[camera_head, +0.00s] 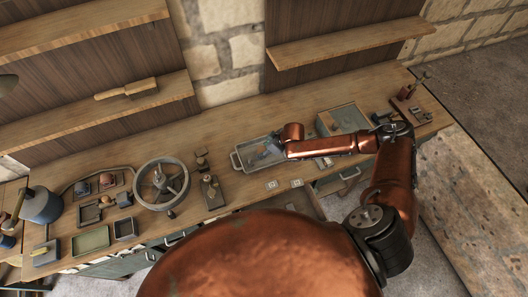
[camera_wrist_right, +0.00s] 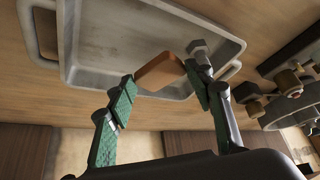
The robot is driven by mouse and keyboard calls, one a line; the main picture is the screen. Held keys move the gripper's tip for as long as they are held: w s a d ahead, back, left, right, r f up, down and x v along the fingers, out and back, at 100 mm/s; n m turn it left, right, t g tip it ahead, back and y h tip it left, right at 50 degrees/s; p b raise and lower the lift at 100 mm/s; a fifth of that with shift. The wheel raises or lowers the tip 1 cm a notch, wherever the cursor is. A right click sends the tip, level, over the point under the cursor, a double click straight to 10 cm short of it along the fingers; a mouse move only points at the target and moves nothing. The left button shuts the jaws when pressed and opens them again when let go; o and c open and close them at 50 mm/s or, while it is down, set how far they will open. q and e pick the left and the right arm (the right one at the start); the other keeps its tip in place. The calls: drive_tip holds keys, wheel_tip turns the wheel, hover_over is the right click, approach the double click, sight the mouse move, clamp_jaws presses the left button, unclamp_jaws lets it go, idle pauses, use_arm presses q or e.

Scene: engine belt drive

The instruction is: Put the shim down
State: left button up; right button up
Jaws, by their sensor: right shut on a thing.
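The shim appears to be a flat orange-brown plate (camera_wrist_right: 160,71) in the right wrist view. It sits between the fingertips of my right gripper (camera_wrist_right: 160,76), whose green-padded fingers are shut on it. The plate is over the grey metal tray (camera_wrist_right: 105,75); whether it touches the tray floor I cannot tell. In the head view my right gripper (camera_head: 272,148) is over the same tray (camera_head: 237,163), and the shim cannot be made out there. My left gripper is not in view.
A grey bolt (camera_wrist_right: 200,50) is in the tray beside the right finger. A handwheel (camera_head: 161,184) and small bins (camera_head: 90,241) are on the left of the bench. Small cards (camera_head: 271,185) lie in front of the tray.

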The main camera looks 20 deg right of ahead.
drive_tip(key=shift+w+d+f, duration=0.1)
drive_tip(key=shift+w+f, duration=0.35)
drive_tip(key=shift+f, duration=0.1)
drive_tip(key=shift+w+d+f+p, duration=0.15)
drive_tip(key=shift+f+p, duration=0.4)
drive_tip(key=shift+f, duration=1.25)
drive_tip(key=shift+f, duration=0.1)
drive_tip(key=o, duration=1.4)
drive_tip(key=shift+c, duration=0.2)
drive_tip(key=v, duration=1.2)
drive_tip(key=shift+b, duration=0.4)
